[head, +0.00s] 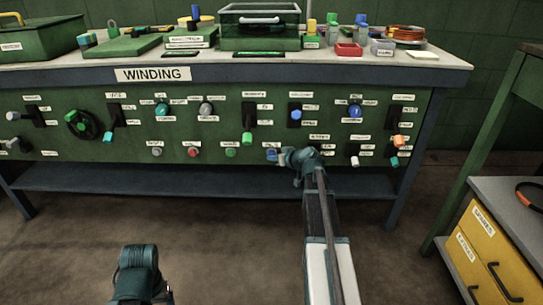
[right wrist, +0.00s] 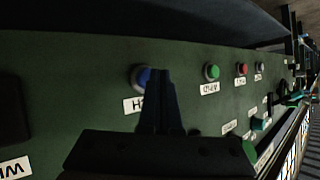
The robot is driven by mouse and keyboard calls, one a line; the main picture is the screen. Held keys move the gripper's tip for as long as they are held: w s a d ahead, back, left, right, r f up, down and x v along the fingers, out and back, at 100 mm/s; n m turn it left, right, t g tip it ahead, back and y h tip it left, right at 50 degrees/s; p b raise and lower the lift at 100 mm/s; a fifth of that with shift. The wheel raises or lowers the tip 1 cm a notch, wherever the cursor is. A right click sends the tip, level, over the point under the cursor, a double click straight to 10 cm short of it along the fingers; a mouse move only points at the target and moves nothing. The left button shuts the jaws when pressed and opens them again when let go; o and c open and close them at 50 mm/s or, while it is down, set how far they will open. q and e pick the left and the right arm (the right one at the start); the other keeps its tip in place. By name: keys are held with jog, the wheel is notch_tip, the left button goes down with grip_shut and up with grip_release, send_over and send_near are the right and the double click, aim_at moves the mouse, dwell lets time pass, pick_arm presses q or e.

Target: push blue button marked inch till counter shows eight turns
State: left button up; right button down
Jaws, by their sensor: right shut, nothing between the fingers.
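The blue button (head: 271,154) is in the lower row of the green panel, left of my right gripper (head: 280,155). In the right wrist view the blue button (right wrist: 142,77) has a pale collar and a white label (right wrist: 134,104), partly covered by my fingers. My right gripper (right wrist: 157,72) is shut and empty, its tips overlapping the button's right side in that view. I cannot tell whether they touch it. Part of my left arm shows at the bottom of the head view; its gripper is out of sight. I cannot make out a turn counter reading.
Along the lower row, a green button (head: 231,152), a red button (head: 193,152) and a grey button (head: 156,151) lie left of the blue one. A white-tipped lever (head: 354,160) is to the right. The bench top (head: 452,61) overhangs the panel; a shelf (head: 110,181) runs below.

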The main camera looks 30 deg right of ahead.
jog(key=shift+s+a, duration=0.15)
jog(key=shift+s, duration=0.15)
jog(key=s+a, duration=0.1)
jog(key=s, duration=0.1)
jog(key=s+a, duration=0.1)
jog(key=s, duration=0.1)
jog(key=shift+s+a, duration=0.1)
jog(key=shift+a, duration=0.2)
dwell(0.6)
